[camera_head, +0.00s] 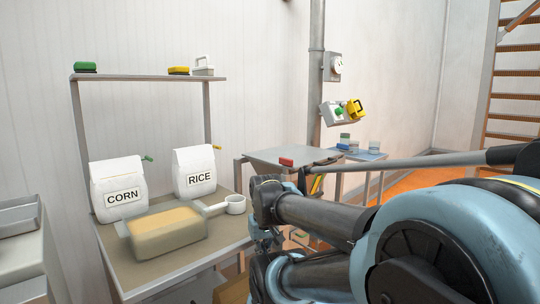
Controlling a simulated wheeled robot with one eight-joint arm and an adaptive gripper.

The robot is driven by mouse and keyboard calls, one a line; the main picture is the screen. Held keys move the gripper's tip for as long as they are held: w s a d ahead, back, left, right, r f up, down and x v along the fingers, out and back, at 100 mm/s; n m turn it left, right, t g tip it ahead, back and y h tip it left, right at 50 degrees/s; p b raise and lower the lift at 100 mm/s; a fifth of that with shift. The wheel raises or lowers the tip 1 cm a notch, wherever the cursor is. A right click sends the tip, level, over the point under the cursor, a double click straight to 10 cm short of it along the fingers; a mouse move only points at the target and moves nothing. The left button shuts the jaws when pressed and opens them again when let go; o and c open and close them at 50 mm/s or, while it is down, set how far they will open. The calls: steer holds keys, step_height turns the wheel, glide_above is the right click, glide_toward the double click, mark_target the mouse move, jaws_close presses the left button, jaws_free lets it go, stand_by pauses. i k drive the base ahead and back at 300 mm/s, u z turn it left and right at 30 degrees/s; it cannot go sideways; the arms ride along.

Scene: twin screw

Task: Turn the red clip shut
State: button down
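A small red block-like piece (286,162), perhaps the red clip, lies on the grey side table (268,153) right of the bags. It is too small to tell whether it is open or shut. My gripper (266,238) hangs at the end of my dark arm, beside the right edge of the bench, in front of and below the red piece and apart from it. Its fingers are dark and partly hidden by my arm, so its opening is unclear.
A shelf (135,78) stands behind. A pipe (316,75) rises by the side table.

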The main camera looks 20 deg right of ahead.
mark_target(287, 164)
steer(key=k, duration=0.9)
steer(key=z, duration=0.35)
steer(key=i, duration=0.5)
steer(key=u, duration=0.05)
